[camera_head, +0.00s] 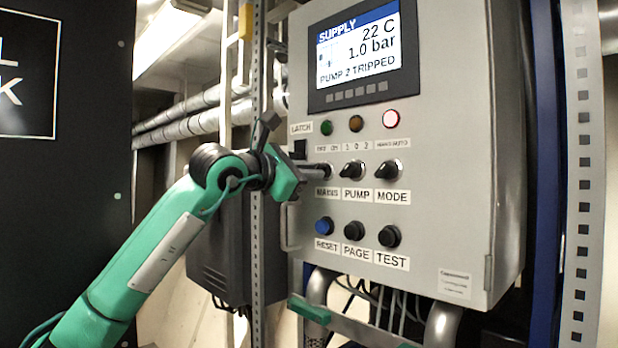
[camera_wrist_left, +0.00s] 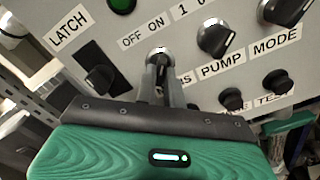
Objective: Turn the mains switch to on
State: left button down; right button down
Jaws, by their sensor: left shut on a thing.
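The mains switch (camera_head: 327,170) is a small round selector knob on the grey control panel, above the MAINS label and below the OFF and ON marks. My left gripper (camera_head: 319,171) reaches it from the left and is shut on its knob. In the left wrist view, the narrow fingers of the left gripper (camera_wrist_left: 168,92) close on the mains switch (camera_wrist_left: 159,56), just under the OFF ON label. The fingers cover most of the knob, so I cannot tell which mark it points to. Teal parts of mine, apparently of the right arm, show below the panel; its jaws cannot be made out.
The PUMP knob (camera_head: 353,169) and MODE knob (camera_head: 389,170) sit close to the right. RESET (camera_head: 324,226), PAGE (camera_head: 354,230) and TEST (camera_head: 389,236) buttons are below. A dark latch (camera_head: 299,149) is at the panel's left edge. The display (camera_head: 358,57) reads PUMP 2 TRIPPED.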

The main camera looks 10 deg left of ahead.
pick_arm(q)
jog(key=shift+m, duration=0.6)
pick_arm(e)
jog(key=shift+f, duration=0.25)
pick_arm(q)
jog(key=c, duration=1.5)
grip_release()
